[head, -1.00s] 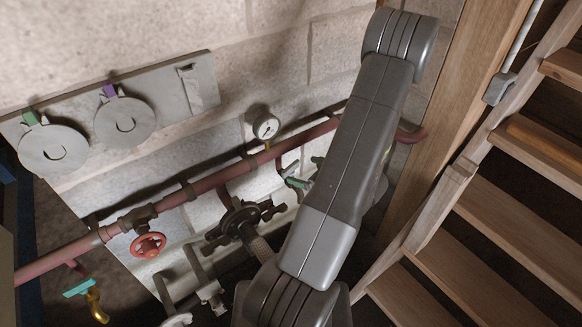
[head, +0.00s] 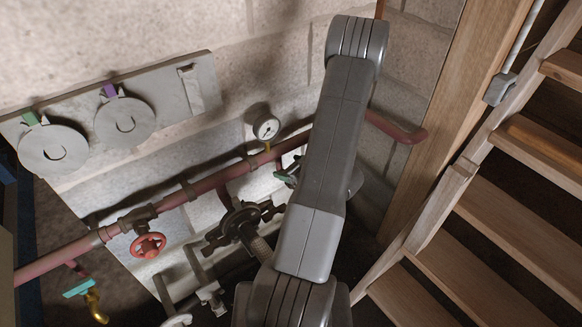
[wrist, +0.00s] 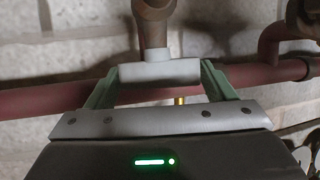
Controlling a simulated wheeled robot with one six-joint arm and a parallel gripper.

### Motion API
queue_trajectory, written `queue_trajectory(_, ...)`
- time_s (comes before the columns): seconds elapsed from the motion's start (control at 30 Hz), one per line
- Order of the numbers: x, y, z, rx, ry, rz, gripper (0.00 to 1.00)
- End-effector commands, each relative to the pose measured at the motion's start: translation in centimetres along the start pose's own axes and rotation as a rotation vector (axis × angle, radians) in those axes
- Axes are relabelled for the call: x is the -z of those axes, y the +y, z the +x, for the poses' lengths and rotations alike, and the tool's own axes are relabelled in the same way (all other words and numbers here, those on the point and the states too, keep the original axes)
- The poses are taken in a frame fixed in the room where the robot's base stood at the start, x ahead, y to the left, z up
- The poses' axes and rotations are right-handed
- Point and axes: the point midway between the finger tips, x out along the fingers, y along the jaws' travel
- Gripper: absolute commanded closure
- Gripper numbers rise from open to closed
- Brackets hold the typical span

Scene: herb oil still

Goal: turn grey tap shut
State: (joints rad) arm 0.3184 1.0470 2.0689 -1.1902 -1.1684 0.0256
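In the wrist view the grey tap's handle (wrist: 160,73) is a short pale grey bar across the end of a brown stem. My gripper (wrist: 160,78) has its two green fingers on either side of the bar, one at each end, with no clear gap between bar and fingers. It looks shut on the bar. In the head view my arm covers the gripper and the grey tap. A bit of green (head: 287,178) shows at the arm's left edge; I cannot tell what it belongs to.
A red pipe (head: 205,186) runs along the block wall with a gauge (head: 266,127), a red handwheel (head: 148,245) and a dark valve (head: 241,222). A teal-handled yellow tap (head: 80,288) is lower left. Wooden stairs (head: 500,225) stand to the right.

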Motion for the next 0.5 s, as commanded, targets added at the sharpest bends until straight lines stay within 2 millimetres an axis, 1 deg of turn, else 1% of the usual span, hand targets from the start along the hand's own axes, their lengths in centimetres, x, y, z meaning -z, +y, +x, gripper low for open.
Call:
queue_trajectory(0.03,0.00,0.00,-0.01,0.000,0.000,0.000,0.33)
queue_trajectory(0.13,0.00,-0.01,-0.01,0.000,0.000,0.000,0.53)
queue_trajectory(0.37,-0.16,-0.07,0.20,-0.023,0.000,0.009,0.54)
queue_trajectory(0.5,-0.31,-0.11,0.36,-0.090,0.001,0.036,0.54)
